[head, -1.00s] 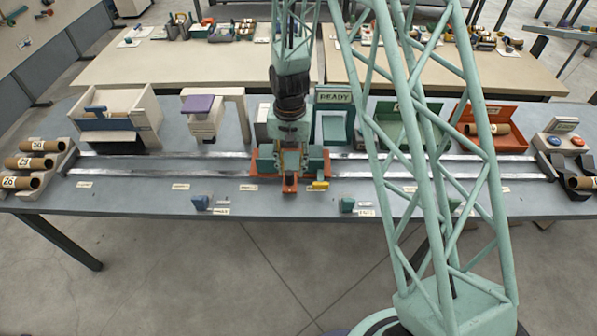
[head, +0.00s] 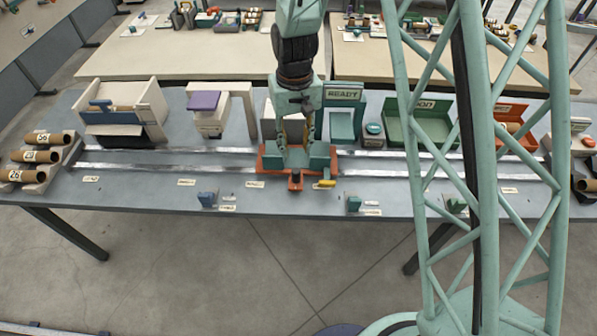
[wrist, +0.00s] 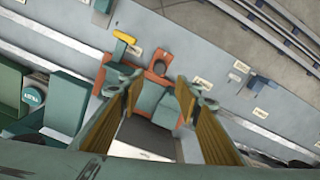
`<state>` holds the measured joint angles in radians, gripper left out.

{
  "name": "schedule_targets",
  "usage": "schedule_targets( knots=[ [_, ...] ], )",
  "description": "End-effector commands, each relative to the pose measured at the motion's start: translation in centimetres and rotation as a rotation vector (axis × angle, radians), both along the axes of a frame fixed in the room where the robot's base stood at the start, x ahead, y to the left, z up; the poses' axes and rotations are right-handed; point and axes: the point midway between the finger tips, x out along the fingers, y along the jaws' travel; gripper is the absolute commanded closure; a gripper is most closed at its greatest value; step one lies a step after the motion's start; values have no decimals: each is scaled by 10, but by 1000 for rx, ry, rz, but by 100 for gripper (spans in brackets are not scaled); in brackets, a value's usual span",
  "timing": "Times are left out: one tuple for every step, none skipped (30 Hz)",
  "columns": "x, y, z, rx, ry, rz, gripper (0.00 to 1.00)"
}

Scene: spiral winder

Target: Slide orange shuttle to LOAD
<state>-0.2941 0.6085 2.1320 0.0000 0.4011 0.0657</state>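The orange shuttle (head: 328,164) sits across the two metal rails near the middle of the bench, with green blocks on top. Its front tab carries a small knob (head: 296,177), and this tab also shows in the wrist view (wrist: 159,67). A yellow lever (head: 326,184) stands at its front right. My gripper (head: 296,143) is above and behind the tab, over the green blocks. In the wrist view, its fingers (wrist: 164,88) are spread apart with nothing gripped between them. Small labels lie along the front of the bench; I cannot read which says LOAD.
Rails (head: 180,168) look clear to the left of the shuttle. A READY sign (head: 344,94) and a green bin (head: 432,130) stand behind the rails. Blue (head: 207,199) and green (head: 354,203) blocks stand in front. Cardboard tubes (head: 42,157) lie in a rack at left.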

Motion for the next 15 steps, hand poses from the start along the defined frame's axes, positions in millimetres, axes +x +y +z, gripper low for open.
schedule_targets(
  knots=[
    [0, 0, 0, 0, 0, 0, 69],
    [0, 0, 0, 0, 0, -1, 69],
    [0, 0, 0, 0, 0, -1, 69],
    [0, 0, 0, 0, 0, -1, 69],
    [0, 0, 0, 0, 0, -1, 69],
    [0, 0, -1, 0, 0, -1, 69],
    [0, 0, -1, 0, 0, -1, 69],
    [0, 0, -2, 0, 0, -1, 69],
    [0, 0, -3, 0, 1, -1, 69],
    [0, 0, -4, 0, 1, -2, 69],
    [0, 0, -5, 0, 1, -2, 69],
    [0, 0, -7, 0, 2, -2, 69],
    [0, 0, -8, 0, 2, -2, 69],
    [0, 0, -10, 0, 2, -2, 69],
    [0, 0, -13, 0, 2, -2, 69]
  ],
)
